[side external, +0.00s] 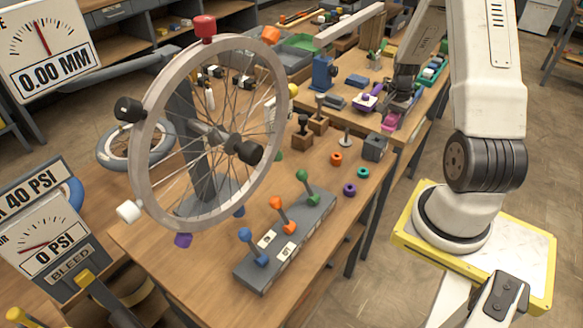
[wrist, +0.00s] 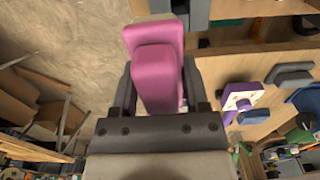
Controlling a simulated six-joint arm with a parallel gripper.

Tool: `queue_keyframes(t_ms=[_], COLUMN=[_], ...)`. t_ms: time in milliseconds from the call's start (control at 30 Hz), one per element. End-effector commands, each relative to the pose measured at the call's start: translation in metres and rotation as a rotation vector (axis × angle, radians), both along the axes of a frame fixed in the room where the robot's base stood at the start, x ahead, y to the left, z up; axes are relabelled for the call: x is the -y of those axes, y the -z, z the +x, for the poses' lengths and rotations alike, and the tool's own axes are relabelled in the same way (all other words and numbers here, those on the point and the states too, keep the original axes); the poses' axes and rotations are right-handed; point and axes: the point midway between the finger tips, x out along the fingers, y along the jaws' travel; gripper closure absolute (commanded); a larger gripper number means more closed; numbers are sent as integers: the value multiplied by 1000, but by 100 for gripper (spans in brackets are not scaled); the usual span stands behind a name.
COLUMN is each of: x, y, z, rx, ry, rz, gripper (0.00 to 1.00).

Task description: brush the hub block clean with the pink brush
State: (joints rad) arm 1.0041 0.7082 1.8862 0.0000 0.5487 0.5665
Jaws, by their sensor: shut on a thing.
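My gripper (side external: 400,98) is over the far workbench, pointing down, with its jaws shut on the pink brush (side external: 390,122). In the wrist view the brush (wrist: 155,70) fills the space between the two dark fingers; its bristles are hidden. A purple piece with a white face (side external: 367,102) lies on the bench to the left of the brush, and it also shows in the wrist view (wrist: 238,100). A grey block (side external: 374,147) sits nearer, at the bench edge. I cannot tell for sure which of these is the hub block.
A spoked wheel (side external: 143,150) stands upright over the near bench. A grey rack with coloured levers (side external: 285,240) and several small rings lie there. A blue vise-like piece (side external: 323,72) stands on the far bench. Open floor (wrist: 60,45) shows left of the gripper in the wrist view.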

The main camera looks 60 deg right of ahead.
Motion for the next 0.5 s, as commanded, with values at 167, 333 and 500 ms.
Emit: queue_keyframes(t_ms=[167, 333, 500], x=[1, 0, 0], y=[-18, -33, -45], z=[1, 1, 0], rx=[2, 2, 1], ry=[0, 0, 0], rz=[-3, -3, -2], gripper=[97, 97, 97])
